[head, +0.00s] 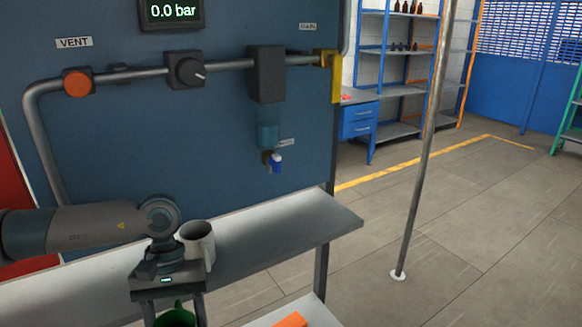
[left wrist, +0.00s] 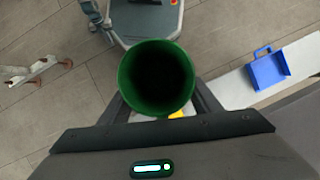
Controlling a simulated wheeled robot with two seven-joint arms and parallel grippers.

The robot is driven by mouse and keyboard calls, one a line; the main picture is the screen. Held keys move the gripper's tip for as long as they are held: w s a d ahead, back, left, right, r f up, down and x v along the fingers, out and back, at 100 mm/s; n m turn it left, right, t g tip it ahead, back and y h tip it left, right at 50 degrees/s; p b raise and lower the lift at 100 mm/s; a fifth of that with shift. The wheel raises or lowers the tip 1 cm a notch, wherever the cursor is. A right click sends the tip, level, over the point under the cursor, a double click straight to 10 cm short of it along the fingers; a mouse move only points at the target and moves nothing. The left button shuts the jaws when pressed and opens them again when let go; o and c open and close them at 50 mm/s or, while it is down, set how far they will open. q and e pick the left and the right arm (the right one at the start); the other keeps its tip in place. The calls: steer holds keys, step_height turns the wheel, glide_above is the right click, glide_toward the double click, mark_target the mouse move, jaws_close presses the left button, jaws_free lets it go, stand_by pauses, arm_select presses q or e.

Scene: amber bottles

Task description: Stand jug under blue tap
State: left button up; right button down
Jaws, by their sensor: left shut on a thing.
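The blue tap (head: 276,163) hangs under a dark filter housing with a clear bowl on the blue panel, above the grey shelf. My left gripper (head: 174,312) is shut on a green jug (head: 176,319), low at the front of the shelf and left of the tap. My right gripper is not in view.
A grey-white mug (head: 198,240) stands on the grey shelf (head: 290,222), close behind my left wrist. The shelf below the tap is clear. A metal pole (head: 425,140) stands at right. A blue open-topped item (left wrist: 268,69) lies on a white surface in the left wrist view.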

arm_select(q)
steer(key=shift+s+f+m+y, duration=0.2)
steer(key=shift+s+m+y, duration=0.1)
steer(key=shift+m, duration=0.4)
steer(key=shift+s+f+m+y, duration=0.2)
steer(key=shift+m+y, duration=0.1)
steer(key=shift+m, duration=0.4)
steer(key=shift+d, duration=0.15)
stand_by(1.3)
